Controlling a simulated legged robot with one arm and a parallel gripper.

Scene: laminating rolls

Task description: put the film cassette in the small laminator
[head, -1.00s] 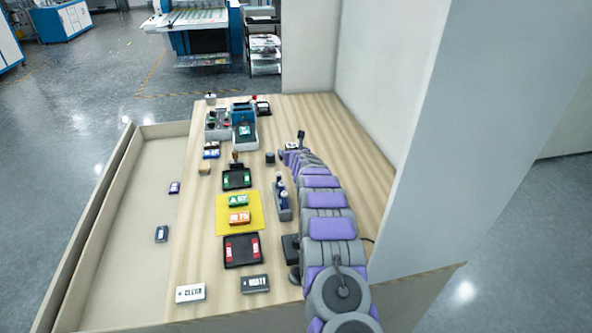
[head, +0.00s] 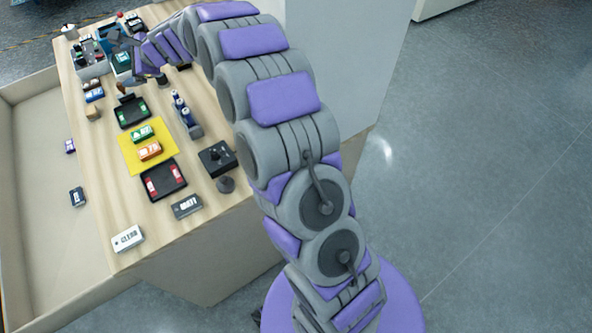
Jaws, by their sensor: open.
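On the yellow mat (head: 128,159) lie a green cassette (head: 142,134) and an orange cassette (head: 150,151). I cannot tell which cassette the task means. At the far end of the table stand a grey machine (head: 91,62) and a blue-topped machine (head: 110,33), with a teal labelled block (head: 122,60) at its front. The small laminator seems to be one of these; I cannot tell which. My gripper (head: 122,48) is small in view, open, over or beside the blue-topped machine and partly covering it. Whether anything sits between its fingers is too small to see.
A black tray with green pieces (head: 131,112) and one with red pieces (head: 163,181) flank the mat. A bottle rack (head: 187,117) and black box (head: 217,159) stand right. Labelled blocks (head: 127,238) lie near the front. The side trough (head: 35,160) is mostly empty.

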